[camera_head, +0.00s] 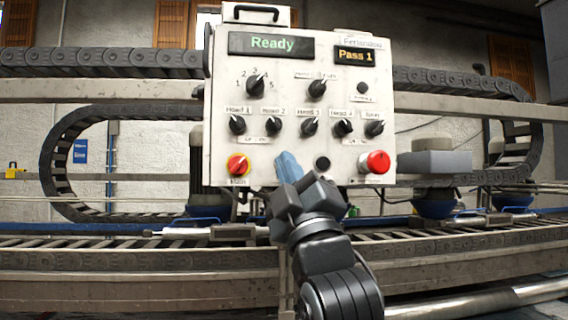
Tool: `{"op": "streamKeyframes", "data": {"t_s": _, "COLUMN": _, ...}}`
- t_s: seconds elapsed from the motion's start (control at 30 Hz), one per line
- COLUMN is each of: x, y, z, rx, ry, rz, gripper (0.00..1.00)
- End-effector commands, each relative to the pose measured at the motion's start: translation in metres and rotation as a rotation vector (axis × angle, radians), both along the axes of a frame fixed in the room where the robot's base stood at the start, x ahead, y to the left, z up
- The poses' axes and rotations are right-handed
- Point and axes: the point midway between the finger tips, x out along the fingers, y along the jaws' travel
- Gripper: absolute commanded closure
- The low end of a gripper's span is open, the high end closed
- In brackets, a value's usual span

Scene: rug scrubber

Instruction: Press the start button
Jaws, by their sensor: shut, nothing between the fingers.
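A white control panel (225,130) faces me, with a green "Ready" display (271,44) and an amber "Pass 1" display (354,56). Along its lower row are a red-and-yellow rotary switch (237,165), a small dark round button (322,163) and a large red button (378,162). The labels there are too small to read, so I cannot tell which control is start; one may be hidden behind my gripper. My gripper (287,166) is shut and empty, its blue fingers in front of the panel's lower middle, left of the dark button. I cannot tell whether it touches the panel.
Several black knobs, such as the upper left dial (257,85), fill the panel's middle. A black cable chain (110,63) and rails run behind it. A roller conveyor (120,250) crosses below, with a grey metal cylinder (232,232) and rod near my arm.

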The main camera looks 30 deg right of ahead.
Motion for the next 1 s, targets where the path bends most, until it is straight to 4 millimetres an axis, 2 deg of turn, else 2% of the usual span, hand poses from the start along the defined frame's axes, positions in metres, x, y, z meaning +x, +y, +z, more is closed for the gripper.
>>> {"op": "streamKeyframes", "data": {"t_s": 0.3, "x": 0.008, "y": -0.003, "z": 0.0, "rx": 0.0, "ry": 0.0, "rz": -0.001, "gripper": 1.0}}
{"op": "streamKeyframes", "data": {"t_s": 1.0, "x": 0.011, "y": -0.004, "z": 0.001, "rx": 0.0, "ry": -0.001, "rz": 0.0, "gripper": 1.0}}
